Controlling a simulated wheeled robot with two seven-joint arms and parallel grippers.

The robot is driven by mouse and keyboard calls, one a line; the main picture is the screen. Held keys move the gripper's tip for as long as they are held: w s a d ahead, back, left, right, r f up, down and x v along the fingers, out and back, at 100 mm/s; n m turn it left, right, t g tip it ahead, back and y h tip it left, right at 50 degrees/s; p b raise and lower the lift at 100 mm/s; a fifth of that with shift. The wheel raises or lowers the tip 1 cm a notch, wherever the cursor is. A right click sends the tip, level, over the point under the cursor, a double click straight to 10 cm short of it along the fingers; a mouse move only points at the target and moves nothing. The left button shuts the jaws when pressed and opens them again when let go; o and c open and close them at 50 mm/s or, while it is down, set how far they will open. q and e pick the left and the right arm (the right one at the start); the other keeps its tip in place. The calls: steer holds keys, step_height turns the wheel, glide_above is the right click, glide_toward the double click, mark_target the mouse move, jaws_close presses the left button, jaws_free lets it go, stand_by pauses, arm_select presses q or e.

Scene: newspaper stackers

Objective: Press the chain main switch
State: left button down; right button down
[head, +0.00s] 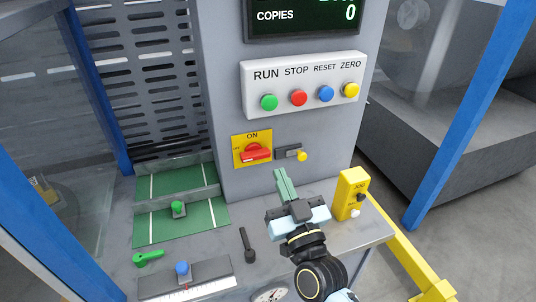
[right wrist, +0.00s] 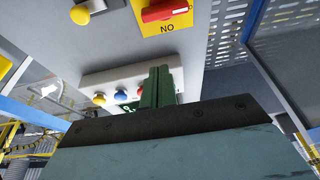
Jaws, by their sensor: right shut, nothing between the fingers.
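A red switch handle (head: 256,152) sits on a yellow plate (head: 240,141) marked ON, on the grey cabinet front below the button panel. It also shows upside down at the top of the right wrist view (right wrist: 166,9). To its right is a small dark grey fitting (head: 287,152) with a yellow knob (head: 302,156). My right gripper (head: 281,174) is shut and empty. Its green fingers point toward the cabinet, just below and right of the red switch in the head view, with no contact visible. My left gripper is out of view.
A white panel (head: 300,78) carries green, red, blue and yellow buttons. A yellow box (head: 351,192) stands on the ledge right of my gripper. A black lever (head: 247,245), a green handle (head: 148,258) and a blue knob (head: 182,268) are to the left. Blue posts flank the cabinet.

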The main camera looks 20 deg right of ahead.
steer(key=shift+r, duration=0.1)
steer(key=shift+w, duration=0.1)
step_height(320, 180, up, 4)
steer(key=p, duration=0.1)
glide_above(255, 154)
steer(key=s+d, duration=0.2)
steer(key=d, duration=0.1)
steer(key=shift+w+a+f, duration=0.1)
steer(key=shift+a+f, duration=0.1)
step_height(255, 154, down, 3)
steer(key=shift+f+b, duration=0.35)
steer(key=shift+f, duration=0.3)
